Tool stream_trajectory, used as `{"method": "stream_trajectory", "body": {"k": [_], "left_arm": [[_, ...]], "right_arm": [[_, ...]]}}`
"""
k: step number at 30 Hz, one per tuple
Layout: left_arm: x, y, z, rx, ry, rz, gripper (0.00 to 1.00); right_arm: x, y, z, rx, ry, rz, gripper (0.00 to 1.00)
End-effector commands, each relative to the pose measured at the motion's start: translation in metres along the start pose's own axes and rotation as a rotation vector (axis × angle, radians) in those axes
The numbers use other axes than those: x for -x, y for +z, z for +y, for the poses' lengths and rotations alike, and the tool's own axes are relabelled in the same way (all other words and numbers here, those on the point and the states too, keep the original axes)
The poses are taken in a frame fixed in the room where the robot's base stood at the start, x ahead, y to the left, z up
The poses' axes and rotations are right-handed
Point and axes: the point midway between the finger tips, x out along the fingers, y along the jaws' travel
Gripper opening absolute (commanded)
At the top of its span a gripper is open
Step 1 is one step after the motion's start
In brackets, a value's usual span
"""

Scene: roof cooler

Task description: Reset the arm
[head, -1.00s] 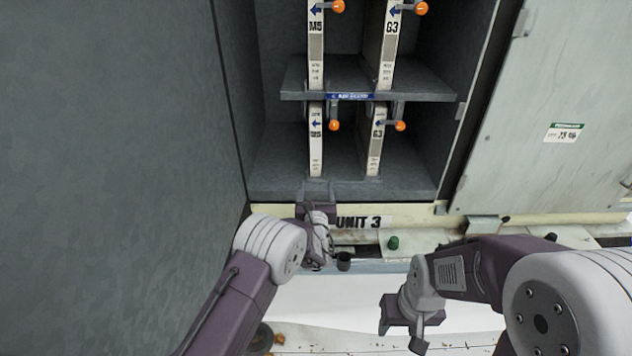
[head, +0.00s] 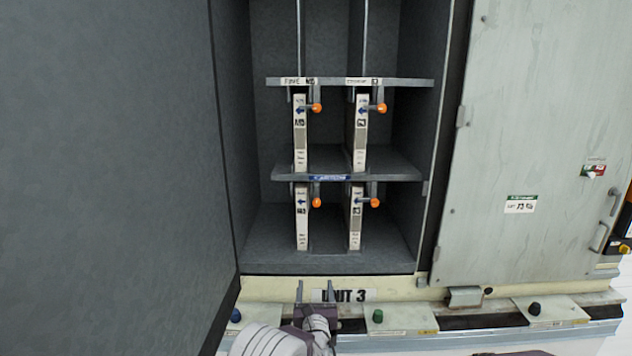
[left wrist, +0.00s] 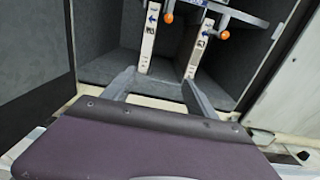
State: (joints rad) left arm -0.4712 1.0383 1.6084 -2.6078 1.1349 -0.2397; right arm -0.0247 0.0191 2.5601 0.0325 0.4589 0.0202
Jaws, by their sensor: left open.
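My right arm and gripper are not in the head view.
The open cabinet (head: 330,268) has shelves holding upright cream panels (head: 302,220) with orange-knobbed levers (head: 316,202). A dark open door or wall (head: 110,170) fills the left. A closed pale door (head: 540,150) is at the right. A ledge with knobs (head: 378,316) runs below.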

Motion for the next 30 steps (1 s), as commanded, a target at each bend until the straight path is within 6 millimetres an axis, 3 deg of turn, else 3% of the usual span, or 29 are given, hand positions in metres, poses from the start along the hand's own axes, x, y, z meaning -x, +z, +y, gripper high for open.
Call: {"method": "stream_trajectory", "body": {"k": [10,14,17,20,23,24,26,27,30], "left_arm": [[0.014,-0.002,0.089,0.169,0.284,0.116,0.66],[0.034,-0.007,0.136,0.278,0.446,0.176,0.66],[0.060,-0.013,0.174,0.393,0.599,0.228,0.66],[0.101,-0.024,0.215,0.556,0.797,0.285,0.66],[0.169,-0.039,0.251,0.814,1.071,0.342,0.66],[0.201,-0.046,0.259,0.946,1.196,0.357,0.66],[0.250,-0.056,0.261,1.160,1.383,0.364,0.66],[0.279,-0.061,0.256,1.308,1.501,0.356,0.66],[0.335,-0.067,0.232,1.681,1.760,0.291,0.66]], "right_arm": [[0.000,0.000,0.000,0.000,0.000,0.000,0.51],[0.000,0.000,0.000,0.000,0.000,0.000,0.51],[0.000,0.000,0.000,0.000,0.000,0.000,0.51],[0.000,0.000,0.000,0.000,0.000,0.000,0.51],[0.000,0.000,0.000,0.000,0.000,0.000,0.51],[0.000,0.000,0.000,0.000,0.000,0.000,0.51],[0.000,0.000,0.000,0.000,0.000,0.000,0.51],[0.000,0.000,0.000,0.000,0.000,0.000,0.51],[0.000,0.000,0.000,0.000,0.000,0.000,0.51]]}}
